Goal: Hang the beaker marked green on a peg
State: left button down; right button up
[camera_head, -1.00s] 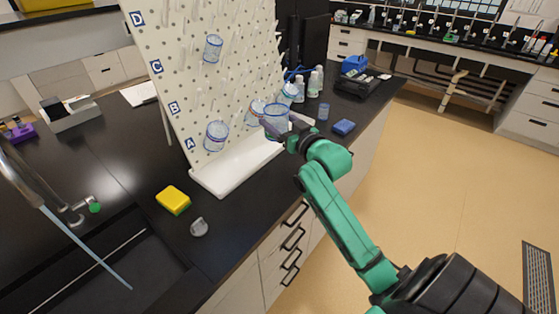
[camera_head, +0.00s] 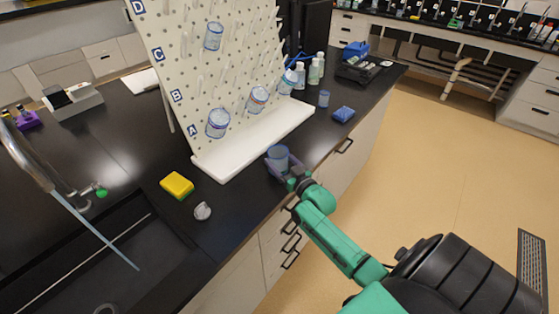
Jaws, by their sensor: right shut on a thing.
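My right gripper (camera_head: 276,167) is shut on a clear bluish beaker (camera_head: 279,154). It holds the beaker roughly upright in front of the white drip tray, near the counter's front edge. I cannot tell whether it touches the counter, and I cannot make out a green mark on it. The white pegboard (camera_head: 190,75) leans behind, with rows lettered A to D and many pegs, most of them bare. Beakers hang on it at lower left (camera_head: 217,124), lower middle (camera_head: 257,98), lower right (camera_head: 287,82) and higher up (camera_head: 213,37). My left gripper is out of view.
The drip tray (camera_head: 230,160) runs along the board's foot. A yellow sponge (camera_head: 177,185) and a small clear round item (camera_head: 202,211) lie left of my gripper. A small blue beaker (camera_head: 324,98), a blue block (camera_head: 343,114) and bottles (camera_head: 314,71) stand to the right. A sink is at lower left.

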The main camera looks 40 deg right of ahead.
jog(key=shift+f, duration=0.2)
jog(key=o, duration=1.2)
jog(key=shift+r, duration=0.3)
jog(key=shift+s, duration=0.25)
jog(key=s+b, duration=0.1)
jog(key=s, duration=1)
jog(key=shift+s+a, duration=0.15)
jog(key=shift+s, duration=0.15)
